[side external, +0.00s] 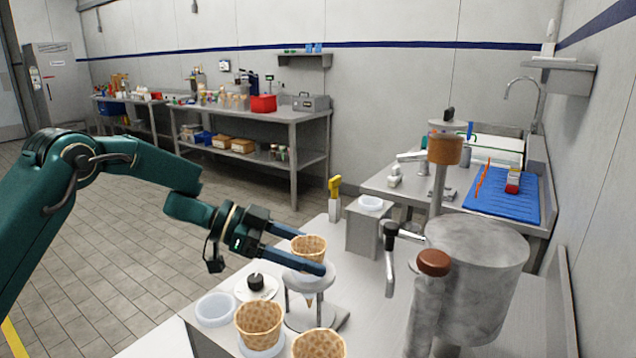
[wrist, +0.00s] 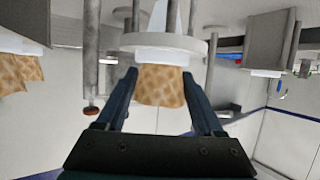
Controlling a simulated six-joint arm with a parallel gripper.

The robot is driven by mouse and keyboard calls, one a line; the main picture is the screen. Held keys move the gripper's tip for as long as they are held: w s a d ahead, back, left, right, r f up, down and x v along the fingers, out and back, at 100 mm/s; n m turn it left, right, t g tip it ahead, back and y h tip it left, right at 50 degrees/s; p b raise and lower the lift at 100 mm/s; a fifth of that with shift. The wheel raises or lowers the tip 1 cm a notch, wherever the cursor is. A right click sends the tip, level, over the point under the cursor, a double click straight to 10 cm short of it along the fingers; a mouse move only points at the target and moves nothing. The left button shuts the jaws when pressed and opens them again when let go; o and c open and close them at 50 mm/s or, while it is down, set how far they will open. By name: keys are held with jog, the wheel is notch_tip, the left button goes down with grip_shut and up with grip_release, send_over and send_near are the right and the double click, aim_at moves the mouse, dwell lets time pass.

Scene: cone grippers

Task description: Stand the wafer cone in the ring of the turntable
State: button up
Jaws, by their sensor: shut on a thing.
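The wafer cone (side external: 309,246) is a tan waffle cone, upright, with its wide end up between the fingers of my gripper (side external: 298,259). The pale ring (side external: 303,277) of the turntable stands on thin posts over a grey base (side external: 308,318). The cone is over the ring, and a tan tip shows below it; I cannot tell whether the cone rests on the ring. In the wrist view, which looks upside down, the cone (wrist: 160,86) is between both fingers (wrist: 160,98), with a white collar and the ring (wrist: 165,42) close beyond it. My gripper is shut on the cone.
Two more cones (side external: 259,324) (side external: 318,345) stand at the front of the bench. A white empty ring (side external: 216,309) and a white disc with a black knob (side external: 256,284) lie left of the stand. A large grey machine (side external: 478,285) with a lever stands close on the right.

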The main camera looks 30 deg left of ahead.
jog(key=shift+f, duration=0.25)
jog(key=o, duration=0.8)
jog(key=shift+o, duration=0.2)
